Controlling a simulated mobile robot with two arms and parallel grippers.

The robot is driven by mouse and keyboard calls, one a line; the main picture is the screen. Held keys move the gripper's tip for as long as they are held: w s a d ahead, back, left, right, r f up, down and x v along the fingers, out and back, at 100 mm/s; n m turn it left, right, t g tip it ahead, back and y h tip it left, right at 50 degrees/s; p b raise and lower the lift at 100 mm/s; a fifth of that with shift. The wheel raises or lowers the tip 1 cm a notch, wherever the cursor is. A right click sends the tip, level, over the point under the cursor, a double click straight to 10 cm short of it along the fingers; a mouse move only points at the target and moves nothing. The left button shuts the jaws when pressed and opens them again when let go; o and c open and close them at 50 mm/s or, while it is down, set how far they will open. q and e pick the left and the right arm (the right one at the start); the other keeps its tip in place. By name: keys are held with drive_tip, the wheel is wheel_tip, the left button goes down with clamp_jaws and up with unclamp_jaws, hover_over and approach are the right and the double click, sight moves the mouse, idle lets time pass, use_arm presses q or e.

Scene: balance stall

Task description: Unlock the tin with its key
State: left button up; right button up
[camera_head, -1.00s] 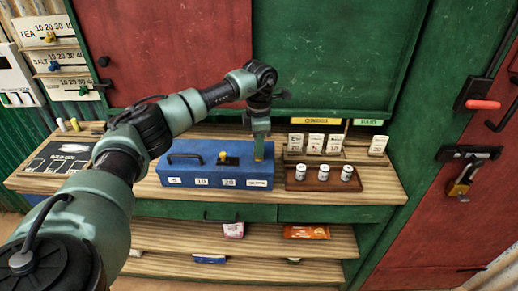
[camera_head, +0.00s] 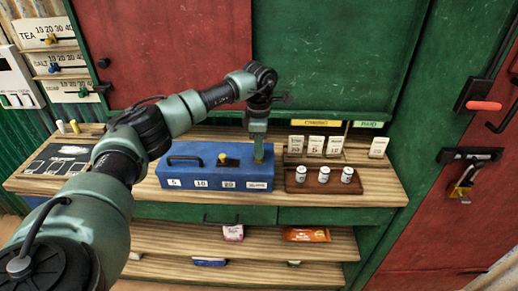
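The blue tin (camera_head: 202,182) stands on the wooden counter with a dark handle and white number labels on its front. A yellow piece on a dark mount (camera_head: 223,159) sits on its top near the middle; I cannot tell whether it is the key. My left gripper (camera_head: 258,152) points straight down at the right end of the tin's top. A small yellow-orange bit shows at its fingertips, too small to identify. The fingers are seen edge-on, so their opening is hidden. My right gripper is not in view.
A brown tray (camera_head: 321,187) with three small white jars stands close to the tin's right. Several white cards (camera_head: 316,146) stand behind it. A dark board (camera_head: 60,161) lies at the counter's left. The green shutter (camera_head: 335,55) rises behind the counter.

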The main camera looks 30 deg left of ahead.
use_arm(q)
drive_tip(key=shift+o, duration=0.5)
drive_tip(key=shift+r+b, duration=0.85)
drive_tip(key=shift+r, duration=3.1)
